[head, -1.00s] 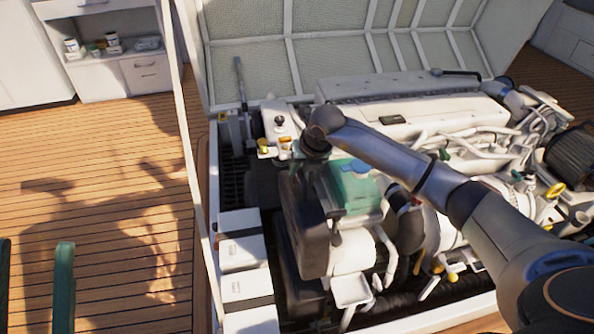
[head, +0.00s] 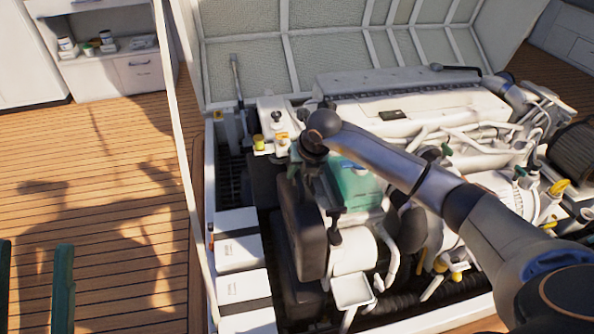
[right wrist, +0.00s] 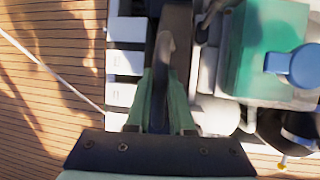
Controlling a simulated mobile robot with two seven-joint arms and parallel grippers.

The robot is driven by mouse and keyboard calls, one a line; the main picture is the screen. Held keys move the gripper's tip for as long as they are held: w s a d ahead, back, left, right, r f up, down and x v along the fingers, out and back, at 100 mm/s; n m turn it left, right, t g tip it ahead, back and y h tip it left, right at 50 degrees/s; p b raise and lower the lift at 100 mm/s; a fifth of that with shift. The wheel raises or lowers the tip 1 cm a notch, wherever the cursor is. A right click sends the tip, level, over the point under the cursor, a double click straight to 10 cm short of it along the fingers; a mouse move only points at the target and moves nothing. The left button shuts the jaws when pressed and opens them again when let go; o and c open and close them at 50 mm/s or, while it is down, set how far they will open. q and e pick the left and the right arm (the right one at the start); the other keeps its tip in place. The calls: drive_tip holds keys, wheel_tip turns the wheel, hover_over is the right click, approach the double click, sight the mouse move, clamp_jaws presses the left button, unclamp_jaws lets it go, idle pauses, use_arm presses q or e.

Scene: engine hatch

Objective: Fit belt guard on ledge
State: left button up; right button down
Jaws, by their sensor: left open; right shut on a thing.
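The belt guard (head: 303,232) looks like a dark, tall, rounded cover at the near-left end of the engine. In the right wrist view, a dark strip with a grey hooked end (right wrist: 168,55) lies between the fingers. My right gripper (right wrist: 161,122) is shut on the guard, with its green fingers on either side. In the head view, my right wrist hides most of the grip. The ledge is not clearly visible, and I cannot tell whether the guard touches it. My left gripper (head: 35,288) is open and empty over the deck at the lower left.
The white engine (head: 420,110) fills the bay, with a teal box (head: 357,188) close to my right wrist. White boxes (head: 240,252) line the bay's left side. A thin pale post (head: 183,140) stands beside the bay. The wooden deck (head: 110,190) is clear.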

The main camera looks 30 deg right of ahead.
sight(297, 193)
drive_tip(key=shift+f+b, duration=3.15)
drive_tip(key=shift+f, duration=0.7)
use_arm(q)
wheel_tip(297, 193, down, 7)
drive_tip(key=shift+w+d, duration=0.15)
drive_tip(key=shift+d, duration=0.3)
use_arm(e)
drive_tip(key=shift+s+d, duration=0.1)
drive_tip(key=shift+d, duration=0.5)
use_arm(q)
drive_tip(key=shift+f, duration=0.1)
drive_tip(key=shift+m, duration=0.3)
use_arm(e)
drive_tip(key=shift+a+f, duration=0.15)
drive_tip(key=shift+a, duration=0.15)
drive_tip(key=shift+f, duration=0.25)
drive_tip(key=c, duration=0.8)
unclamp_jaws()
drive_tip(key=shift+o, duration=0.5)
drive_tip(key=shift+f, duration=0.25)
use_arm(q)
drive_tip(key=r+p, duration=0.3)
drive_tip(key=r, duration=0.1)
drive_tip(key=r+p, duration=0.2)
drive_tip(key=shift+s+a+p, duration=0.2)
drive_tip(key=shift+a+p, duration=0.1)
drive_tip(key=shift+a, duration=0.1)
use_arm(e)
drive_tip(key=v, duration=1.2)
drive_tip(key=shift+r, duration=0.4)
